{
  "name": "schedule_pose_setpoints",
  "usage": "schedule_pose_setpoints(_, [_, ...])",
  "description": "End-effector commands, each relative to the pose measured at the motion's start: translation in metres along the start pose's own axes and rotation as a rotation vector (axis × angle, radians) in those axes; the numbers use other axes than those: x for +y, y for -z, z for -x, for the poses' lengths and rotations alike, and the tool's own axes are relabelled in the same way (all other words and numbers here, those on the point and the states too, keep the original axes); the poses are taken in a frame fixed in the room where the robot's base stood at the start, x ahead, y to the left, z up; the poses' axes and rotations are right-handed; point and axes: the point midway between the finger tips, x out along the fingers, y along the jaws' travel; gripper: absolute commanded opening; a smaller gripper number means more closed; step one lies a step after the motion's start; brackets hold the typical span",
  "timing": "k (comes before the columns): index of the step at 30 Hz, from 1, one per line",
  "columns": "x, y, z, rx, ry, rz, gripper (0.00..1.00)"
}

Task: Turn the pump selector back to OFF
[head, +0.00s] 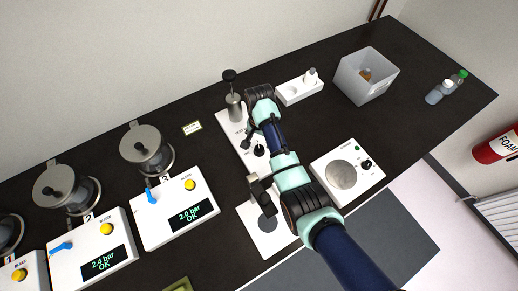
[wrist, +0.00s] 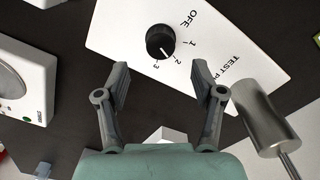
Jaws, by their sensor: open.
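The pump selector (wrist: 160,42) is a round black knob on a white test-pump panel (wrist: 115,38), marked OFF, 1, 2 and 3. Its white pointer line faces the side of 2 and 3, away from OFF; I cannot tell exactly which number it meets. In the head view the selector (head: 258,150) is partly crowded by my arm. My gripper (wrist: 161,70) is open and empty, with its two fingers apart and the knob ahead between and beyond the tips, not touching it as far as I can see.
A metal pump cylinder (wrist: 262,115) stands close to the right finger. A stirrer-like unit (head: 347,172) with a grey disc lies to the right. Valve boxes (head: 174,209) stand left. A grey bin (head: 366,74) is at the back right.

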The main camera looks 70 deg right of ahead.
Motion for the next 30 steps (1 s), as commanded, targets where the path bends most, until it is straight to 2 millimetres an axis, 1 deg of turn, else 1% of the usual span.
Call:
schedule_pose_setpoints(6, [0.0,-0.001,-0.041,-0.002,-0.002,0.003,0.68])
schedule_pose_setpoints(10, [0.0,-0.001,-0.062,-0.001,-0.001,0.004,0.68])
schedule_pose_setpoints(14, [0.0,-0.001,-0.072,0.0,0.0,0.004,0.68])
schedule_pose_setpoints(21, [-0.001,-0.001,-0.073,0.001,0.001,0.005,0.68])
schedule_pose_setpoints(22, [-0.001,-0.001,-0.073,0.001,0.001,0.005,0.66])
schedule_pose_setpoints(23, [-0.001,-0.001,-0.073,0.001,0.001,0.005,0.61])
schedule_pose_setpoints(30, [-0.001,-0.001,-0.073,0.001,0.001,0.005,0.21])
